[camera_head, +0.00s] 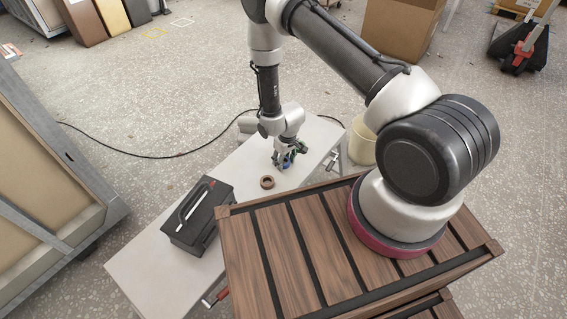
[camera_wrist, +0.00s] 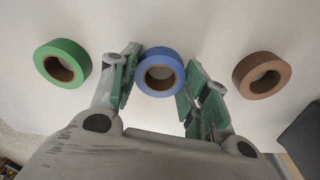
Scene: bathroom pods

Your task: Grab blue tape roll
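The blue tape roll (camera_wrist: 161,52) lies flat on a white table between the two green-padded fingers of my gripper (camera_wrist: 160,78) in the wrist view. The left finger is very close to the roll's left side, and the right finger is close to its lower right. I cannot tell whether either finger touches it. In the head view, my gripper (camera_head: 287,157) points down at the table and mostly covers the blue roll (camera_head: 286,165).
A green tape roll (camera_wrist: 62,63) lies to the left and a brown tape roll (camera_wrist: 262,75) to the right; the brown one also shows in the head view (camera_head: 267,182). A black toolbox (camera_head: 198,215) stands on the white table (camera_head: 150,270). A cardboard box (camera_head: 402,28) is behind.

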